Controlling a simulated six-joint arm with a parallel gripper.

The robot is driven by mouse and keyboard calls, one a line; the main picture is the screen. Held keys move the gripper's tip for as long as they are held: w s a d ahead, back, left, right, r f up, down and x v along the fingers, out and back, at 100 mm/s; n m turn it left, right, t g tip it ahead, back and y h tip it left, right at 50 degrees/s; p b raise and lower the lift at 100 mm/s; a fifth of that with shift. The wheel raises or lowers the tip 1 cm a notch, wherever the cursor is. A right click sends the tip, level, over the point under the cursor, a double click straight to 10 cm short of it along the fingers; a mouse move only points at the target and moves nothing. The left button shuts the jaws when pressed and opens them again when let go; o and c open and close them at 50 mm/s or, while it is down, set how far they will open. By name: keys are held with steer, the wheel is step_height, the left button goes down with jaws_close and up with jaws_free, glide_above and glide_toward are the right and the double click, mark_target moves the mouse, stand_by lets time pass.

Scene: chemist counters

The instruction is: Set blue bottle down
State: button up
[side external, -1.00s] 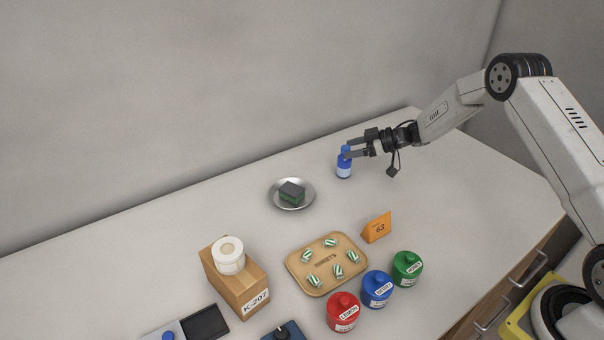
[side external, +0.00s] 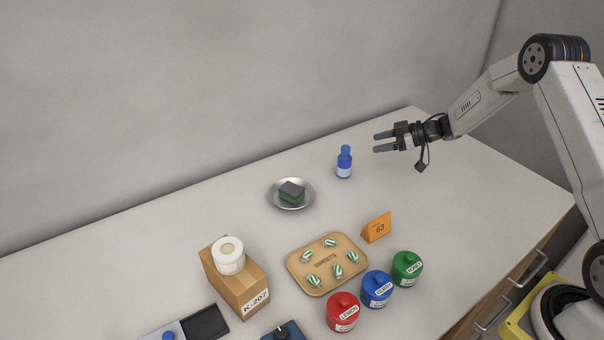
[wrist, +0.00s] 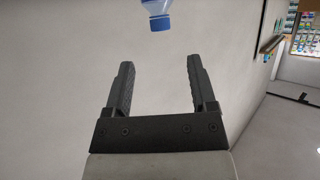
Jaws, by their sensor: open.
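The blue bottle (side external: 344,163) stands upright on the white counter, behind and to the right of the metal dish. It has a blue cap and a pale label. My gripper (side external: 377,142) is open and empty, to the right of the bottle and apart from it. In the wrist view the two fingers of my gripper (wrist: 157,75) are spread with nothing between them. The bottle's blue cap (wrist: 160,22) shows beyond the fingertips at the top edge, and the rest of the bottle is mostly cut off there.
A metal dish (side external: 275,203) holds a dark green sponge (side external: 291,193). A wooden tray (side external: 297,281) bears several striped sweets. An orange sign (side external: 377,228) and red (side external: 342,315), blue (side external: 377,291) and green jars (side external: 407,270) stand nearer. The counter around the bottle is clear.

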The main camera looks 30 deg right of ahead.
steer(key=s+a+r+m+t+h, duration=0.1)
steer(key=s+a+r+m+h, duration=0.2)
steer(key=a+r+m+h, duration=0.35)
steer(key=s+a+f+m+g+h, duration=0.1)
steer(key=s+a+g, duration=0.2)
steer(key=s, duration=0.9)
steer(key=s+a+f+m+g+h, duration=0.1)
steer(key=s+a+g, duration=0.3)
steer(key=s, duration=0.8)
steer(key=shift+g+h, duration=0.4)
steer(key=shift+h, duration=0.05)
steer(key=shift+s+a+m, duration=0.1)
steer(key=shift+m, duration=0.15)
